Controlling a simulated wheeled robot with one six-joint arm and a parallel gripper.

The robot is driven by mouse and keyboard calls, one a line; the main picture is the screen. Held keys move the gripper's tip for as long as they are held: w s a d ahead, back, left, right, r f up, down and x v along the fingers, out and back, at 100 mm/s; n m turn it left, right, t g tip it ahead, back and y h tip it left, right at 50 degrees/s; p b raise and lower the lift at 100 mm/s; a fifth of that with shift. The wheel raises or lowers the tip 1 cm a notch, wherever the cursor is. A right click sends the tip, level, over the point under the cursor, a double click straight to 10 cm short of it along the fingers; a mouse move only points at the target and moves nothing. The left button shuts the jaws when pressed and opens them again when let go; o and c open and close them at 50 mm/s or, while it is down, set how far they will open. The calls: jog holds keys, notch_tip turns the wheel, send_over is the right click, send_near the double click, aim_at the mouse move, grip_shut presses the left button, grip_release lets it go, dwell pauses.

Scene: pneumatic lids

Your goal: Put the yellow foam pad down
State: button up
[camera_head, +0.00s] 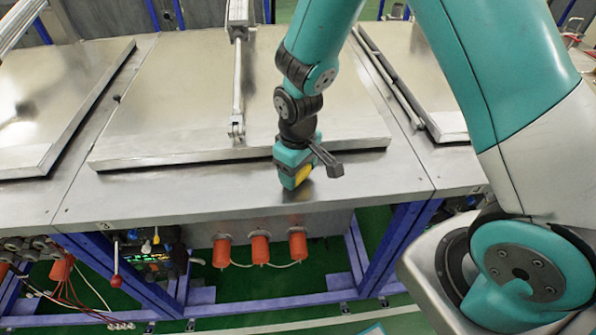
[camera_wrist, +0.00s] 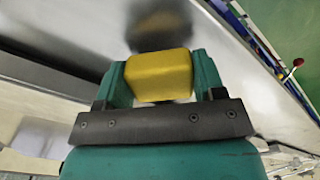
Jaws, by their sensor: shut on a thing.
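The yellow foam pad (camera_wrist: 160,76) is a small block held between the two teal fingers of my gripper (camera_wrist: 158,82) in the wrist view. In the head view my gripper (camera_head: 292,178) points down over the front strip of the steel bench (camera_head: 200,192), and a bit of yellow shows between its fingers. A dark reflection of the pad lies on the metal beyond it in the wrist view. The pad is close to the bench surface; I cannot tell whether it touches.
A large metal lid (camera_head: 170,100) lies closed behind my gripper, with a pneumatic cylinder (camera_head: 238,70) on it. More lids stand left (camera_head: 50,95) and right (camera_head: 425,75). Orange canisters (camera_head: 260,248) sit below the bench's front edge. The front strip is clear on both sides.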

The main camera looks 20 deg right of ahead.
jog(key=shift+f, duration=0.7)
jog(key=o, duration=0.9)
jog(key=shift+f, duration=0.1)
notch_tip(320, 180, up, 12)
jog(key=shift+r+b, duration=0.1)
jog(key=shift+b, duration=1)
jog(key=s+a+r+y, duration=0.1)
jog(key=s+r, duration=0.2)
jog(key=s, duration=0.3)
jog(key=s+a+r+n+y, duration=0.1)
jog(key=s+a+r, duration=0.1)
jog(key=s+r, duration=0.2)
jog(key=s+a+r+y, duration=0.1)
jog(key=s+r, duration=0.3)
jog(key=s, duration=0.4)
jog(key=shift+s+a+n+y, duration=0.1)
jog(key=shift+a+n+y, duration=0.25)
jog(key=shift+y, duration=0.25)
